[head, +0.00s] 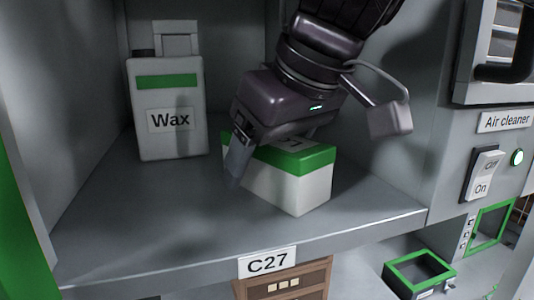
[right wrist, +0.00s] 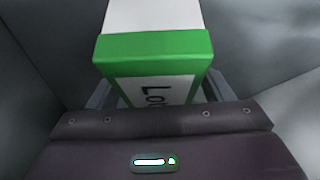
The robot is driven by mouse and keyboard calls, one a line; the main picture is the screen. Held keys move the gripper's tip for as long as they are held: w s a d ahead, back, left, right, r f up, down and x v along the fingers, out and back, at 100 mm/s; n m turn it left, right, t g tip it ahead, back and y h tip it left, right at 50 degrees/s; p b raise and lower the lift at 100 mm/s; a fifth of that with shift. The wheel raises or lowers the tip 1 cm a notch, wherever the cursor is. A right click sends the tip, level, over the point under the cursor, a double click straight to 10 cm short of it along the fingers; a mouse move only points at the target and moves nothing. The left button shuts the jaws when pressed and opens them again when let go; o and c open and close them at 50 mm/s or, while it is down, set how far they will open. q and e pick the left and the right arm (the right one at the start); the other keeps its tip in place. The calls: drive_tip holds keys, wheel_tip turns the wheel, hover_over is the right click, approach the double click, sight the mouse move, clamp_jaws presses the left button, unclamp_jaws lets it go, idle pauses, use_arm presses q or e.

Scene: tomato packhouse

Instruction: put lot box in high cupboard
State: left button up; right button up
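The lot box (head: 288,183), white with a green band, is inside the cupboard on the C27 shelf (head: 365,212). Its base appears to rest on the shelf. My right gripper (head: 240,165) reaches down over it, one finger against its left side; the other finger is hidden there. In the right wrist view the lot box (right wrist: 153,48) fills the space between both fingers, its label facing me. The right gripper (right wrist: 155,93) looks shut on it, with no clear gap. My left gripper is not in view.
A white Wax container (head: 168,110) stands left of the box on the same shelf. The cupboard's side wall (head: 60,90) is at left. An Air cleaner switch (head: 483,174) is on the right panel. Bare shelf lies in front.

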sight(292, 144)
drive_tip(key=shift+s+d+r, duration=0.1)
drive_tip(key=shift+d+r, duration=0.15)
drive_tip(key=shift+r, duration=0.35)
drive_tip(key=v, duration=0.6)
drive_tip(key=shift+s+r, duration=0.15)
drive_tip(key=shift+s, duration=0.15)
drive_tip(key=shift+w, duration=0.15)
